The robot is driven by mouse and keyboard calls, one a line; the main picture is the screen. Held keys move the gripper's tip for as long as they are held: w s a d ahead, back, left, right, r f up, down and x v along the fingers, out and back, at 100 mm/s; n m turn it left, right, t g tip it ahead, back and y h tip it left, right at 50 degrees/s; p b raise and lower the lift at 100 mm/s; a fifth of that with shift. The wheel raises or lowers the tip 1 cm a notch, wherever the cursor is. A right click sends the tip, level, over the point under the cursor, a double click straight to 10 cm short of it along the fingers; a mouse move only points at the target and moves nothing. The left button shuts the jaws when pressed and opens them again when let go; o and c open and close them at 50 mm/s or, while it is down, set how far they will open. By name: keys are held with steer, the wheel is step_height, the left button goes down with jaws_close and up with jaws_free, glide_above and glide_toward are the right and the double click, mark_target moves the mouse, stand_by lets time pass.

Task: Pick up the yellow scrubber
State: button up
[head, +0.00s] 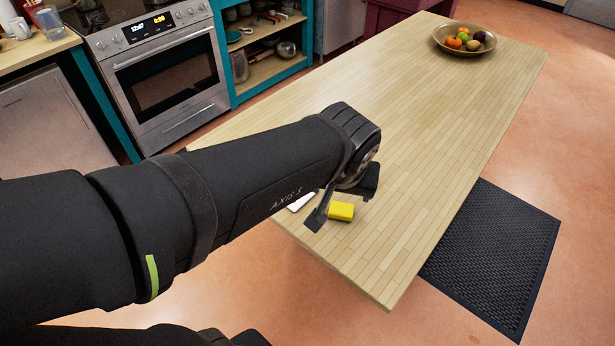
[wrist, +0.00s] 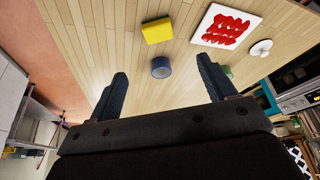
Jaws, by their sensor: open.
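The yellow scrubber (head: 341,211) lies on the wooden table near its front end in the head view. It also shows at the top of the wrist view (wrist: 157,31), beyond the fingertips and between their lines. My gripper (head: 344,200) is open and close to the scrubber, with one dark finger just left of it in the picture. In the wrist view my gripper (wrist: 162,76) has its two fingers wide apart with nothing held between them.
In the wrist view, a blue round object (wrist: 161,70) stands near the scrubber. A white board with red pieces (wrist: 205,36), a small white item (wrist: 261,47) and a partly hidden green item (wrist: 228,71) lie to the right. A fruit bowl (head: 464,51) sits far off; the table's middle (head: 425,110) is clear.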

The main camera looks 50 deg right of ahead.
glide_above(342, 209)
steer(key=a, duration=0.2)
steer(key=f, duration=0.8)
steer(key=shift+s+a, duration=0.15)
steer(key=shift+s, duration=0.2)
steer(key=shift+s+x, duration=0.2)
steer(key=shift+x, duration=2.55)
steer(key=c, duration=1.1)
